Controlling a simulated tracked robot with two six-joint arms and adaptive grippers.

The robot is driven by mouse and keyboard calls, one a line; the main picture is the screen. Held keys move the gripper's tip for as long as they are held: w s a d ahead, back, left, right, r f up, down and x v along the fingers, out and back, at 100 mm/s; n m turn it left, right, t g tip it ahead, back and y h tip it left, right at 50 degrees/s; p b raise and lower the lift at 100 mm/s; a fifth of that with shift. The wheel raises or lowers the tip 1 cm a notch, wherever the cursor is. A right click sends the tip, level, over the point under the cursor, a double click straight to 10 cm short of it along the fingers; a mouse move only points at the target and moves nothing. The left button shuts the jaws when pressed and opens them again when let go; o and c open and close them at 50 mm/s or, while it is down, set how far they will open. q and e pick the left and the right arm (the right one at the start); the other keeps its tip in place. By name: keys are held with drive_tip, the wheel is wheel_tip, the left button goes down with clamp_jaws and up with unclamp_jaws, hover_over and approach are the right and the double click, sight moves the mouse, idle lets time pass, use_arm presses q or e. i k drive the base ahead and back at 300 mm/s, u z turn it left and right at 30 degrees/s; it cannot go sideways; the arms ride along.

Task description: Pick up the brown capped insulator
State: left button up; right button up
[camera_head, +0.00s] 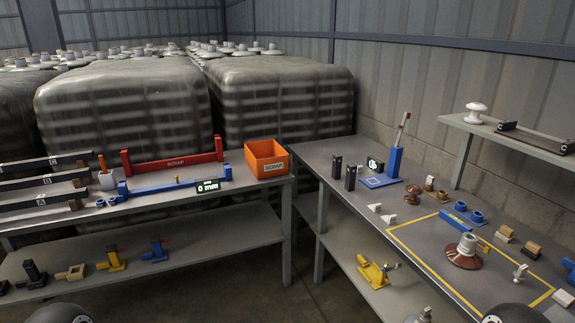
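A brown insulator with a pale grey metal cap (464,252) stands upright on the right-hand table, inside a yellow outlined area. Its brown disc is at the bottom and the cap is on top. A blue and yellow tool (455,221) lies just behind it. A smaller brown insulator piece (413,195) stands farther back on the same table, outside the outline. Neither of my grippers shows. Only dark rounded parts, which seem to be of my arms, show at the bottom edge on the left and right.
The right table (340,150) also holds a blue stand (394,163), black blocks and small fittings near the insulator. An orange scrap bin (266,160) and a red scrap rack (172,156) are on the left table. A raised shelf (480,131) stands at the right. A floor gap separates the tables.

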sight(464, 254)
drive_tip(key=u, duration=0.15)
drive_tip(key=i, duration=0.9)
drive_tip(key=z, duration=0.2)
drive_tip(key=k, duration=0.8)
drive_tip(key=u, duration=0.35)
drive_tip(key=i, duration=0.85)
drive_tip(key=z, duration=0.9)
